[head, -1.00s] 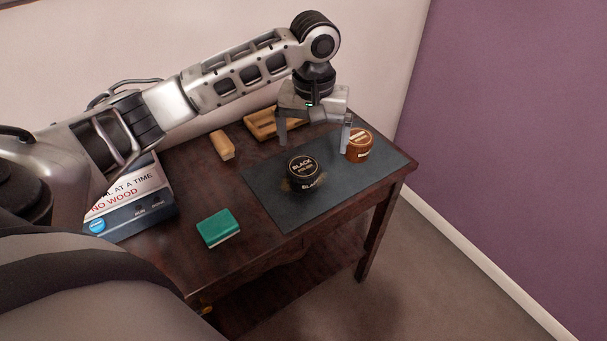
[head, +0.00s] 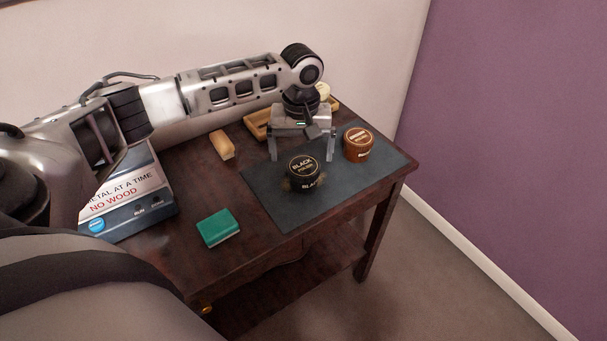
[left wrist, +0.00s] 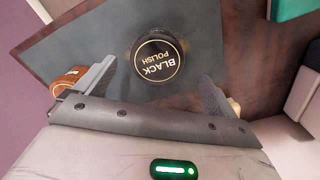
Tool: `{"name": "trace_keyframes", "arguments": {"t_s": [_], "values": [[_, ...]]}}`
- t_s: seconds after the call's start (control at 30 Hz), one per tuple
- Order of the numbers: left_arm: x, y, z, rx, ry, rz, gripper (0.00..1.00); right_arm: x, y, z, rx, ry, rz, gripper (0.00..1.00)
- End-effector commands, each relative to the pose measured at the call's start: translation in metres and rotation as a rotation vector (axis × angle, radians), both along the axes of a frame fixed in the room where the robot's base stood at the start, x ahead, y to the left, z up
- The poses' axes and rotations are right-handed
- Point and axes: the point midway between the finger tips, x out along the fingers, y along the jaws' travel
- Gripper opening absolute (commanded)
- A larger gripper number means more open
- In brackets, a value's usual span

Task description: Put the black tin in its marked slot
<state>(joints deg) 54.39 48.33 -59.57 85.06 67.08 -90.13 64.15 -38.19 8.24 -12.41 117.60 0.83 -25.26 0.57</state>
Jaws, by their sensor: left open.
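The black tin (head: 302,172) of polish stands upright on the dark mat (head: 275,209) on the table. In the left wrist view the tin (left wrist: 157,58) lies ahead of the jaws, between the lines of the two fingers. My left gripper (head: 302,156) is open and empty, pointing down just behind and above the tin, apart from it. The wooden tray (head: 257,121) at the back of the table is partly hidden behind my gripper. I cannot make out a marked slot in it. My right gripper is not in view.
A brown tin (head: 358,145) stands on the mat to the right of the black tin. A pale round thing (head: 323,91) is at the tray. The table's front middle is clear.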

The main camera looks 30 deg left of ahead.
Motion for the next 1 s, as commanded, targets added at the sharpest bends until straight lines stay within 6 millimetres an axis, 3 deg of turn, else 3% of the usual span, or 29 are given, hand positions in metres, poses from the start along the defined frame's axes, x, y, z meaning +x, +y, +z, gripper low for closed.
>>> {"name": "trace_keyframes", "arguments": {"t_s": [0.3, 0.57, 0.6, 0.77, 0.8, 1.0], "values": [[0.0, -0.004, -0.044, 0.001, 0.003, -0.001, 0.95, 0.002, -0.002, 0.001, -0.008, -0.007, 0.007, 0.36], [0.0, -0.004, -0.047, 0.001, 0.001, -0.002, 0.95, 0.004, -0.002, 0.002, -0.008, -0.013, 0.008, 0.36], [0.0, -0.004, -0.047, 0.0, 0.001, -0.002, 0.92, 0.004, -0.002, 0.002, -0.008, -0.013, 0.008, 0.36], [0.0, -0.004, -0.047, 0.001, 0.001, -0.002, 0.48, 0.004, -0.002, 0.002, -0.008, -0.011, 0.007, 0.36], [0.0, -0.004, -0.047, 0.001, 0.001, -0.002, 0.43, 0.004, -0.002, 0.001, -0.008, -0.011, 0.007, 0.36], [0.001, -0.004, -0.046, -0.001, -0.001, -0.002, 0.43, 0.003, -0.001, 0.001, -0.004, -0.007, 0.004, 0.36]]}}
